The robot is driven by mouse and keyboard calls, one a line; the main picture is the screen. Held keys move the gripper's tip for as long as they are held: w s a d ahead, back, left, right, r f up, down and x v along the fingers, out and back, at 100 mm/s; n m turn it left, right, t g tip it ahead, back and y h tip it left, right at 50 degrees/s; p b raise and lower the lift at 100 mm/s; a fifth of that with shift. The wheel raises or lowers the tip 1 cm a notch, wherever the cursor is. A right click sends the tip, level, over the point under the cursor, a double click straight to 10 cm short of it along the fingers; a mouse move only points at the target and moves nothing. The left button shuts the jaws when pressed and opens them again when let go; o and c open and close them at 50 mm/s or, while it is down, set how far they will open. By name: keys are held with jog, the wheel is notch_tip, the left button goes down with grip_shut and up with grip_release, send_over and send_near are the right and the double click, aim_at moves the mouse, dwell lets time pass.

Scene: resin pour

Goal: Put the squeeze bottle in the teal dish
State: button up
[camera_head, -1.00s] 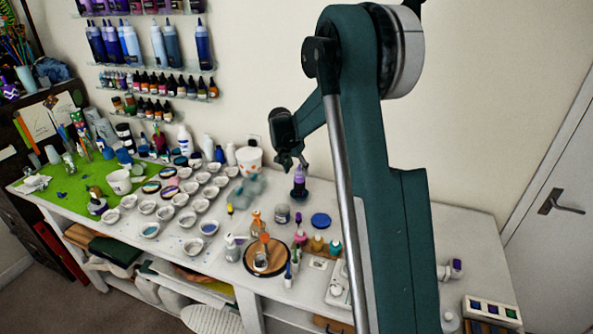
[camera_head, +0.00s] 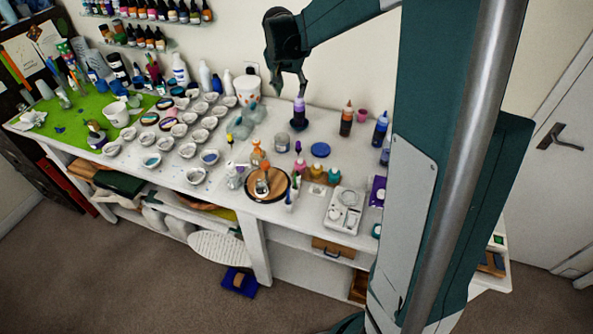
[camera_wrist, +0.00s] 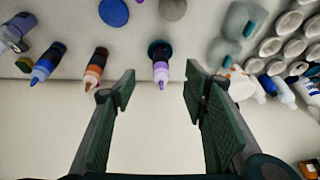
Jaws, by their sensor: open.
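A squeeze bottle with purple contents and a pale purple nozzle (camera_head: 299,107) stands upright at the back of the white table. Its base is in a small dark teal dish (camera_head: 299,126), which shows as a ring around the bottle's foot. In the wrist view the purple bottle (camera_wrist: 161,72) lies ahead between the fingers, with the teal dish (camera_wrist: 154,46) at its base. My gripper (camera_head: 292,88) is open above the bottle's nozzle. In the wrist view its fingers (camera_wrist: 159,90) are spread wide, with nothing between the pads.
An orange-brown bottle (camera_head: 346,119) and a blue bottle (camera_head: 380,130) stand to the right. Translucent blue-grey shapes (camera_head: 243,121) and many small cups are to the left. The wall is close behind.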

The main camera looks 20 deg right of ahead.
jog(key=s+a+r+n+t, duration=0.1)
jog(key=s+a+r, duration=0.2)
jog(key=s, duration=0.4)
jog(key=s+a+r+n+y, duration=0.1)
jog(key=s+a+r+n, duration=0.15)
jog(key=s, duration=0.45)
jog(key=s+a+r+n+t, duration=0.1)
jog(key=s+a+r, duration=0.25)
jog(key=s, duration=0.35)
jog(key=s+a+f+n+y, duration=0.1)
jog(key=s+a, duration=0.3)
jog(key=s, duration=0.5)
jog(key=s+a+f+n+t+y, duration=0.1)
jog(key=s+a+f+n, duration=0.2)
jog(key=s, duration=0.7)
jog(key=shift+s+a+f, duration=0.15)
jog(key=shift+s+a, duration=0.1)
jog(key=shift+a, duration=0.1)
